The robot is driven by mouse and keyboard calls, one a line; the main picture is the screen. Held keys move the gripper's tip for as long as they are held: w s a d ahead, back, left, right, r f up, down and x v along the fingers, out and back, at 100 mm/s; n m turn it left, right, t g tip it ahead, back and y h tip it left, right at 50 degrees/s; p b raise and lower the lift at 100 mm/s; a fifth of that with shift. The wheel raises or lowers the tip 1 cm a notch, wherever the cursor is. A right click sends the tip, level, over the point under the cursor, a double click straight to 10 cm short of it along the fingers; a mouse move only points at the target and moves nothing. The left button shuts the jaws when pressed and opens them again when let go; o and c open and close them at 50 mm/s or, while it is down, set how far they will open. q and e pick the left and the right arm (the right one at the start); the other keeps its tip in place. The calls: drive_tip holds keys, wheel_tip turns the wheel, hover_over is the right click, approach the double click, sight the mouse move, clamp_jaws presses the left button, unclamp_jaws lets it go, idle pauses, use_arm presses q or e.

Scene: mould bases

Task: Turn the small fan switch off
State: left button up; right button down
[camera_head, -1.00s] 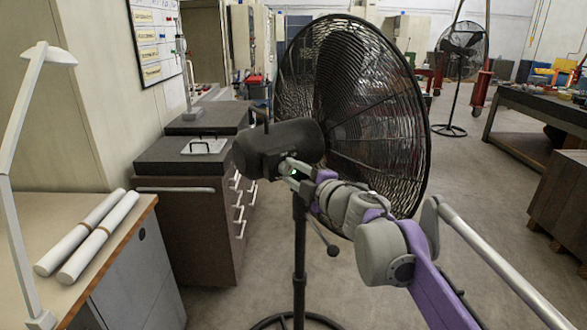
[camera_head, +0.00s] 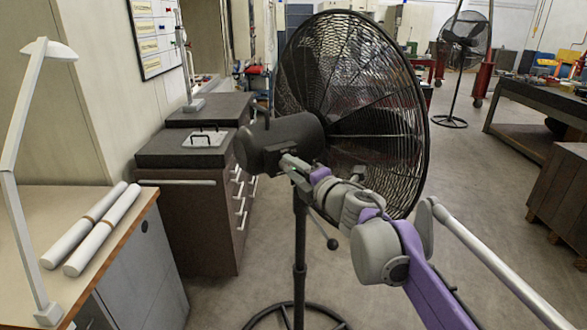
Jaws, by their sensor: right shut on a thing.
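The near fan is a black pedestal fan with a round wire cage (camera_head: 375,85), a dark motor housing (camera_head: 268,143) and a post (camera_head: 300,250). My right gripper (camera_head: 290,164) is against the lower right side of the housing, behind the cage. It is shut on a small part there, which its fingers hide. The switch itself cannot be made out, nor whether it is on or off. My right arm (camera_head: 385,250) reaches in from the lower right. My left gripper is not in view.
A desk (camera_head: 95,225) with two white tubes (camera_head: 100,228) and a lamp (camera_head: 22,130) stands at left, beside dark drawer cabinets (camera_head: 190,205). Another fan (camera_head: 463,42) stands farther back. A workbench (camera_head: 540,105) is at right. The floor between is open.

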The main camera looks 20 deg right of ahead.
drive_tip(key=shift+c, duration=2.4)
unclamp_jaws()
drive_tip(key=b+v, duration=0.1)
drive_tip(key=v, duration=0.9)
drive_tip(key=shift+s, duration=0.4)
drive_tip(key=shift+d+r, duration=0.1)
